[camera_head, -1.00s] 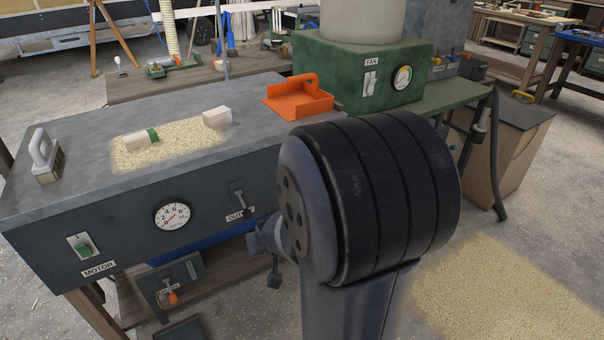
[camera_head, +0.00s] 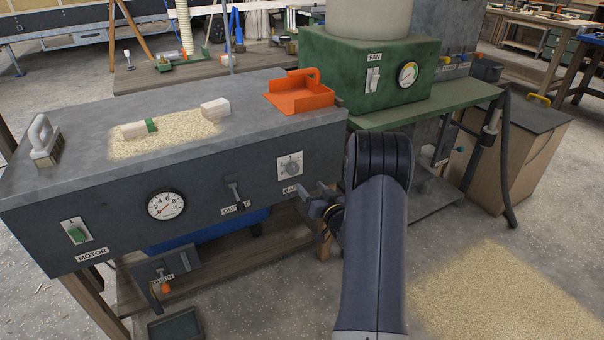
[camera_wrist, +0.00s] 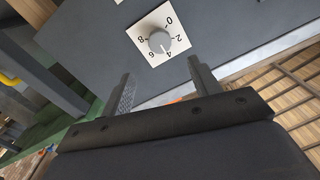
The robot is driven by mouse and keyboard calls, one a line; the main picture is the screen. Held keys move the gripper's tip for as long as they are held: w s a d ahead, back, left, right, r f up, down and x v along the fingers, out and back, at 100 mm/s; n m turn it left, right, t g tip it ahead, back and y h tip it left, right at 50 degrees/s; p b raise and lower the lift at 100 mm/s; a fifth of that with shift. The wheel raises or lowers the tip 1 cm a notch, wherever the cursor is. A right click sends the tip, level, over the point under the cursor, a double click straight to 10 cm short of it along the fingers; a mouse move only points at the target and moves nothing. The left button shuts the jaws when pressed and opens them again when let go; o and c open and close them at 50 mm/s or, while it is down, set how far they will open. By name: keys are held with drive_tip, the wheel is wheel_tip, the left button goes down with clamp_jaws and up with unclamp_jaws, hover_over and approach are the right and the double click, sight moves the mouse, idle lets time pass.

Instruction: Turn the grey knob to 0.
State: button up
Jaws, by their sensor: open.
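The grey knob (camera_head: 291,167) sits on a white square dial plate on the front of the grey machine, above a partly hidden label. In the wrist view the knob (camera_wrist: 159,41) is ringed by the numbers 0, 2, 4, 6 and 8. A pale mark on it seems to point towards 4. My gripper (camera_head: 320,206) is below and right of the knob in the head view. In the wrist view my gripper (camera_wrist: 162,80) is open and empty, its two fingers apart, with the knob beyond the fingertips and not touched.
The lever (camera_head: 235,190) marked with an OUT label is left of the knob. A round gauge (camera_head: 166,204) and the green motor switch (camera_head: 77,235) are further left. An orange tray (camera_head: 299,95) lies on top. The green fan unit (camera_head: 335,70) stands behind right.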

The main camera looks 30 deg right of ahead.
sight(294, 169)
drive_tip(key=w, duration=0.3)
drive_tip(key=w+b, duration=0.1)
drive_tip(key=w, duration=0.6)
drive_tip(key=shift+w+a, duration=0.1)
drive_tip(key=shift+a, duration=0.15)
drive_tip(key=c, duration=1)
